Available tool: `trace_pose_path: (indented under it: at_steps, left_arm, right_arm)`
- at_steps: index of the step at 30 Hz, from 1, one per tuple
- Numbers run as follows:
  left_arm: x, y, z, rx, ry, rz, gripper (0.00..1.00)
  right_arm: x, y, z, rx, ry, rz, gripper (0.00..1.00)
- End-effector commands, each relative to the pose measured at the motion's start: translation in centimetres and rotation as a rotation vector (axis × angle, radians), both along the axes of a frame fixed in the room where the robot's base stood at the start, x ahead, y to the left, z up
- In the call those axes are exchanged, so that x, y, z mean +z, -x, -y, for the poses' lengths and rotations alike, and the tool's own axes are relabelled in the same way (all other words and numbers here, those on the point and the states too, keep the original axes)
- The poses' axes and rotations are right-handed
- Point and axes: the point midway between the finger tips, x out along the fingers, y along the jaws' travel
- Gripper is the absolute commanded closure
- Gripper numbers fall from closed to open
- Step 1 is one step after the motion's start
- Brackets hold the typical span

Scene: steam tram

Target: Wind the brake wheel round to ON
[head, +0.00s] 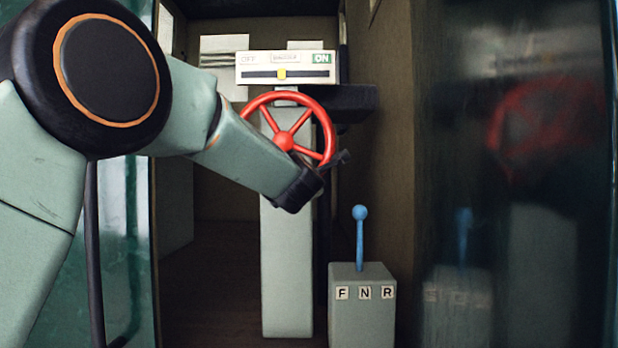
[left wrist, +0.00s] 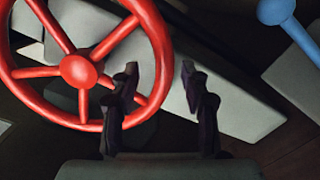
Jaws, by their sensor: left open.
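The red brake wheel (head: 285,143) with its spokes stands on a pale column (head: 287,250). My left gripper (head: 341,158) is at the wheel's lower right rim. In the left wrist view its two fingers (left wrist: 160,68) are apart and empty, with the wheel (left wrist: 78,71) at left. The left finger overlaps the rim; I cannot tell whether they touch. My right gripper is not in view.
A grey box (head: 362,310) marked F N R with a blue-knobbed lever (head: 360,225) stands right of the column. A dark ledge (head: 350,98) juts out behind the wheel. A glossy panel (head: 520,200) at right mirrors the wheel and lever.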

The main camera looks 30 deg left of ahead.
Motion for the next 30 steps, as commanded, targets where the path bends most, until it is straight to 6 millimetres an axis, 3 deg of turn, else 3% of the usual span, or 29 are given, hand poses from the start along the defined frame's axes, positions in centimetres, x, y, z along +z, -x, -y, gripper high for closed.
trace_pose_path:
  at_steps: [9, 22, 30]
  left_arm:
    - [0.0, -3.6, -1.3, 0.0, 0.0, -0.002, 0.54]
    - [-0.1, -4.4, -1.7, 0.0, -0.001, -0.003, 0.54]
    - [-0.1, -4.4, -1.7, 0.0, -0.001, -0.003, 0.77]
  right_arm:
    - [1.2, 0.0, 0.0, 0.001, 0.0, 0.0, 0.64]
    - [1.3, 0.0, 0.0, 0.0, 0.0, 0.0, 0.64]
    - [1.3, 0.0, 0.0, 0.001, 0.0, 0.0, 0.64]
